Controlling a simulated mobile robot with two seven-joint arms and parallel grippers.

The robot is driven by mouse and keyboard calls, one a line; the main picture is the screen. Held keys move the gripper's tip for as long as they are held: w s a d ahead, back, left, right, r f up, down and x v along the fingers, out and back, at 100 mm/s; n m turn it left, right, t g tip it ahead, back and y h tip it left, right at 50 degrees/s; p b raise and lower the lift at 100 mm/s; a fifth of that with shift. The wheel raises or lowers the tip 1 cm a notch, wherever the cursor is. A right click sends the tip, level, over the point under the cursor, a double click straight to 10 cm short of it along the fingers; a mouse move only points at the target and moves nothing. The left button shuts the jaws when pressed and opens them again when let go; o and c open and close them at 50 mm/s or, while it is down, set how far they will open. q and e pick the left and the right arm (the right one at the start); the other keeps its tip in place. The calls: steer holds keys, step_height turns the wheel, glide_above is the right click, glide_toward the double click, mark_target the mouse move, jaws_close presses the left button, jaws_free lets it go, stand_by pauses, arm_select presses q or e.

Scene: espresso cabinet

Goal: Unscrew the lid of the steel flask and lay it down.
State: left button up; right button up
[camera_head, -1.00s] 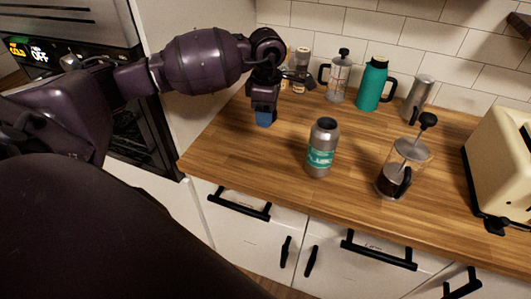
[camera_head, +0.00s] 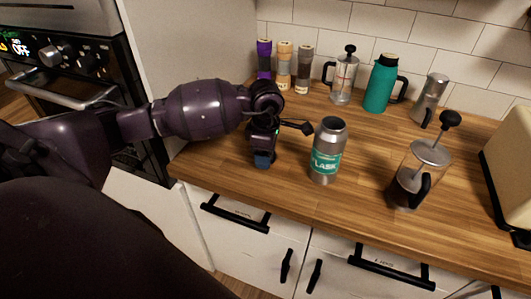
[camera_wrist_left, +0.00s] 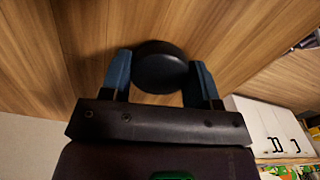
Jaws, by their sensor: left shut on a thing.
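The steel flask (camera_head: 327,158) stands upright on the wooden counter, with a teal label and a bare, open mouth. Its lid (camera_wrist_left: 160,68) is a dark round cap, seen in the left wrist view between the two blue fingers. My left gripper (camera_head: 263,161) points down to the left of the flask, apart from it, near the counter's front edge. In the left wrist view my left gripper (camera_wrist_left: 160,82) is shut on the lid. The lid is hidden in the head view. I cannot tell whether it touches the counter. My right gripper is not in view.
A French press (camera_head: 415,175) stands right of the flask, with a cream toaster (camera_head: 510,170) beyond it. A teal jug (camera_head: 380,84), a steel pot (camera_head: 430,98), another press (camera_head: 343,78) and several jars (camera_head: 285,66) line the back. Bare counter (camera_head: 215,150) lies left of my gripper.

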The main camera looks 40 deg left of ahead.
arm_select(q)
steer(key=shift+d+r, duration=0.1)
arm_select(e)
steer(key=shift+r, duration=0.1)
arm_select(q)
steer(key=o, duration=1)
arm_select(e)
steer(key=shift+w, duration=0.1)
arm_select(q)
step_height(320, 180, up, 12)
steer(key=p, duration=0.5)
steer(key=shift+p, duration=0.35)
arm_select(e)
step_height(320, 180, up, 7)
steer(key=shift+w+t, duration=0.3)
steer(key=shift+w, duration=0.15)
